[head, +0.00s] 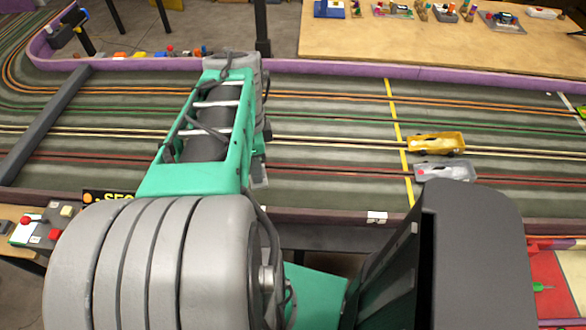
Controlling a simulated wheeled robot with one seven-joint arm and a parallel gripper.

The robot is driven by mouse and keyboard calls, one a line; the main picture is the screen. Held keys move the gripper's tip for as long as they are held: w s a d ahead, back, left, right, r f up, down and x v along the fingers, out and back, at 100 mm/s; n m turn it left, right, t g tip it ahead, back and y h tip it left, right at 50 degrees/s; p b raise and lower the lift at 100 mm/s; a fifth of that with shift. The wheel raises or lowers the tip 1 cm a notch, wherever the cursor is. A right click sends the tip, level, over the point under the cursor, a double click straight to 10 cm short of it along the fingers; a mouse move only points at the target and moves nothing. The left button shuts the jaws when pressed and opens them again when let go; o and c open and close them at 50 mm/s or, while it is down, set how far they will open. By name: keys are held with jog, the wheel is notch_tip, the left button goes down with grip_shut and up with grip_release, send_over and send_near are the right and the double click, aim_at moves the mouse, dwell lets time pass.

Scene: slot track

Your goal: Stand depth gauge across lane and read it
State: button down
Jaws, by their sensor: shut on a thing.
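The slot track (320,125) runs across the view with several coloured lanes: orange, green, pale yellow and red lines on a grey-green surface. My arm reaches out over the track and covers part of the lanes left of centre. My gripper cannot be made out; it is hidden behind or below my arm. I cannot make out a depth gauge anywhere in this view.
A yellow car (436,143) and a grey car (445,172) stand right of a yellow cross line (395,125). A dark grey beam (45,120) spans the lanes at left. A purple wall (350,71) edges the far side; a wooden table (430,45) stands beyond.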

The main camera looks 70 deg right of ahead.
jog(key=s+d+f+m, duration=0.1)
jog(key=s+d+f, duration=0.1)
jog(key=d+f, duration=0.1)
jog(key=s+d+f+m, duration=0.1)
jog(key=s+d+f, duration=0.1)
jog(key=d, duration=0.3)
jog(key=s+d+f+m+p, duration=0.1)
jog(key=s+d+f, duration=0.1)
jog(key=d+f, duration=0.2)
jog(key=shift+s+d+f, duration=0.1)
jog(key=shift+d+f, duration=0.2)
jog(key=shift+d, duration=0.3)
jog(key=shift+d+f, duration=0.2)
jog(key=shift+f, duration=0.15)
jog(key=shift+d+f, duration=0.1)
jog(key=shift+f, duration=1.65)
jog(key=c, duration=0.7)
grip_release()
